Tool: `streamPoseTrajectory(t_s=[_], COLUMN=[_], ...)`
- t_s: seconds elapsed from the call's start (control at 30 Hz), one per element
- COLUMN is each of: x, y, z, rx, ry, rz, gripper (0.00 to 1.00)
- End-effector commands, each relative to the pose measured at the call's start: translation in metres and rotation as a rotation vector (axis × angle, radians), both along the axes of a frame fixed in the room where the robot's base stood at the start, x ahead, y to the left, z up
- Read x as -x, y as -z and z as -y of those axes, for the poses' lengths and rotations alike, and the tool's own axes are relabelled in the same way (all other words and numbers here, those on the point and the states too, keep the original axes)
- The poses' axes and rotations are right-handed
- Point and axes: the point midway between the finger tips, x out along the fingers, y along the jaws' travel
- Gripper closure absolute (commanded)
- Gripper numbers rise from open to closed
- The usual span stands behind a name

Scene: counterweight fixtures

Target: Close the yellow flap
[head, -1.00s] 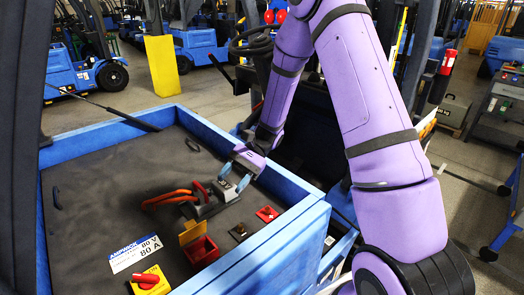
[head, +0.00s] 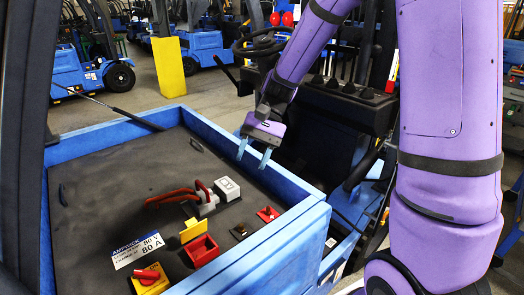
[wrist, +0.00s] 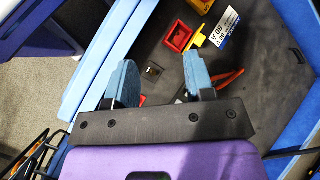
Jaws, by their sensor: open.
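The yellow flap (head: 193,229) stands open, tilted up at the back edge of a small red box (head: 201,250) set in the dark top panel. The box's inside shows. In the wrist view the yellow flap (wrist: 195,38) is beside the red box (wrist: 178,36), beyond the fingertips. My gripper (head: 253,154) is open and empty, pointing down. It hovers above and behind the flap, to its right in the head view, near the blue side wall. The gripper's two blue fingers (wrist: 161,75) are spread in the wrist view, with nothing between them.
A grey-white connector (head: 221,192) with red cables (head: 172,197) lies just behind the flap. A red switch on a yellow base (head: 150,279), a small dark fitting (head: 239,231) and a red fitting (head: 267,214) are nearby. A raised blue wall (head: 270,238) borders the panel.

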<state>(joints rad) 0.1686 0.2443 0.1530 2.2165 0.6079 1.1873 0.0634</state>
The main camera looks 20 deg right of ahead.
Motion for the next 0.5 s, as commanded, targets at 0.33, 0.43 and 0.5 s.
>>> streamPoseTrajectory(t_s=[0.33, 0.43, 0.5], x=[0.007, 0.008, 0.008], y=[-0.019, -0.020, -0.020], z=[0.003, 0.003, 0.003], rx=[0.076, 0.082, 0.084], ry=[-0.027, -0.030, -0.030], rz=[0.088, 0.094, 0.094], gripper=[0.51, 0.51, 0.51])
